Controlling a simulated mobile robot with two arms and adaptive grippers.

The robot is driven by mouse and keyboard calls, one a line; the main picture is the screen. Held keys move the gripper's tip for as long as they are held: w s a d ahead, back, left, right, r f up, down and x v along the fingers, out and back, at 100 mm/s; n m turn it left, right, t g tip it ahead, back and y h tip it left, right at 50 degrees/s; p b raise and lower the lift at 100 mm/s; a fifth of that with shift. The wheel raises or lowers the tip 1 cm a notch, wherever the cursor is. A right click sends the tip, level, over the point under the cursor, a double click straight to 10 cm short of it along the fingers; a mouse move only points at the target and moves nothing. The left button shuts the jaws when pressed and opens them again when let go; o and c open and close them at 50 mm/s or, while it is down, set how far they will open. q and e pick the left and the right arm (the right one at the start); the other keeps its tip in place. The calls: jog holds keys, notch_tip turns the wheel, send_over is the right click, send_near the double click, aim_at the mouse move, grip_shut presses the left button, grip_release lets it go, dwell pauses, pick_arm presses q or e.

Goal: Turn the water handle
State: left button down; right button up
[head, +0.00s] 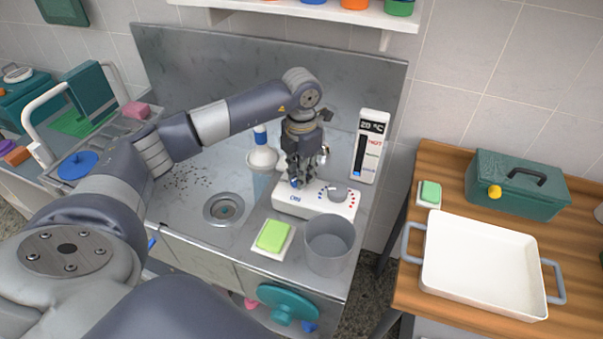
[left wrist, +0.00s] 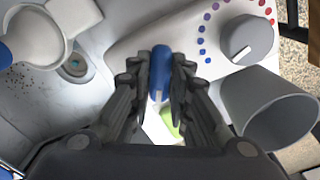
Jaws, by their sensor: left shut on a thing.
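The white tap unit (head: 318,204) sits on the metal sink counter in the head view. A blue handle (left wrist: 160,62) stands on it, and my left gripper (head: 298,180) is shut around it from above. In the left wrist view the two dark fingers (left wrist: 161,82) press on both sides of the blue handle. The fingers hide most of the handle in the head view. A grey round dial (left wrist: 246,40) with blue and red dots is to the right of the handle, apart from the fingers. My right gripper is not in view.
A grey cup (head: 329,246) and a green sponge (head: 273,235) stand in front of the unit. A thermometer panel (head: 370,146) is behind it. The sink drain (head: 224,210) is at its left. A white tray (head: 482,263) and green toolbox (head: 515,187) are on the wooden table.

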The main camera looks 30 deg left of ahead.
pick_arm(q)
jog(key=shift+w+r, duration=0.1)
jog(key=shift+r, duration=0.05)
jog(key=c, duration=1.5)
grip_release()
notch_tip(320, 180, up, 12)
jog(key=shift+f, duration=0.1)
